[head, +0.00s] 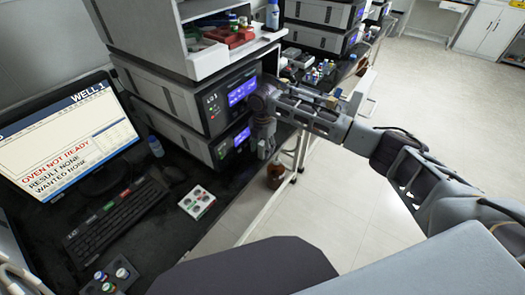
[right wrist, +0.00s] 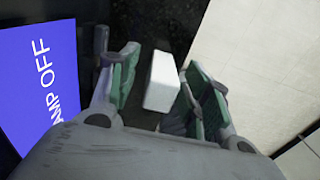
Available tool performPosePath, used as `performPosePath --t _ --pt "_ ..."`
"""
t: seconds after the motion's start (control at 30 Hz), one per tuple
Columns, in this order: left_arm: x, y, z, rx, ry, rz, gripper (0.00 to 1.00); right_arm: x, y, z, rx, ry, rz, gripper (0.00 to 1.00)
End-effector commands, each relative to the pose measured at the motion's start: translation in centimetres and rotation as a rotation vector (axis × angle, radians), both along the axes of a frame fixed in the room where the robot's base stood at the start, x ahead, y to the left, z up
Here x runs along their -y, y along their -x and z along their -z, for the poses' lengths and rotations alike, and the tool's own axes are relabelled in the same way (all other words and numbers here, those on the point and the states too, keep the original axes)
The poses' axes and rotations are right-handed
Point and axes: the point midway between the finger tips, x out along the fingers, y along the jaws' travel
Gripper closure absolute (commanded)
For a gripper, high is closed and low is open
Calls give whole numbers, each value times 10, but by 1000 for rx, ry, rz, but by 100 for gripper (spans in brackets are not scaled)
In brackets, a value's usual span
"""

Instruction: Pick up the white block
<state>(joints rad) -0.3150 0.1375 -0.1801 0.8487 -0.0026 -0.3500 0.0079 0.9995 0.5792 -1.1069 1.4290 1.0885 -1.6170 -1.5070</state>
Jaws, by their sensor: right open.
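The white block (right wrist: 162,81) shows in the right wrist view, on a dark surface near its edge. My right gripper (right wrist: 158,72) is open, with one green-padded finger on each side of the block. The block is nearer the right finger, and I cannot tell whether it touches. In the head view my right gripper (head: 263,136) is beside the front of the stacked instruments, and I cannot make out the block there.
Stacked instruments (head: 185,112) with lit blue screens stand close to my right gripper. A monitor (head: 62,135), a keyboard (head: 115,222) and a white button box (head: 196,201) are on the dark bench at left. The floor (head: 335,205) at right is open.

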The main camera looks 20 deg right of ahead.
Motion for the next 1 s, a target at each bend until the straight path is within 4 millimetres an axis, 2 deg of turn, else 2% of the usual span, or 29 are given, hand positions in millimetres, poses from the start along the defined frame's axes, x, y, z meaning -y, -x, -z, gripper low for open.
performPosePath --t 0.1,0.2,0.7,1.0 --pt "2 -5 0 6 2 0 61 0 0 13 -2 1 0 52" --pt "3 -7 -1 10 3 -1 61 0 0 18 -1 1 0 52" --pt "3 -8 -2 10 5 -1 61 0 0 19 0 1 0 52" --pt "3 -2 0 2 3 -1 61 0 0 19 0 1 0 90"
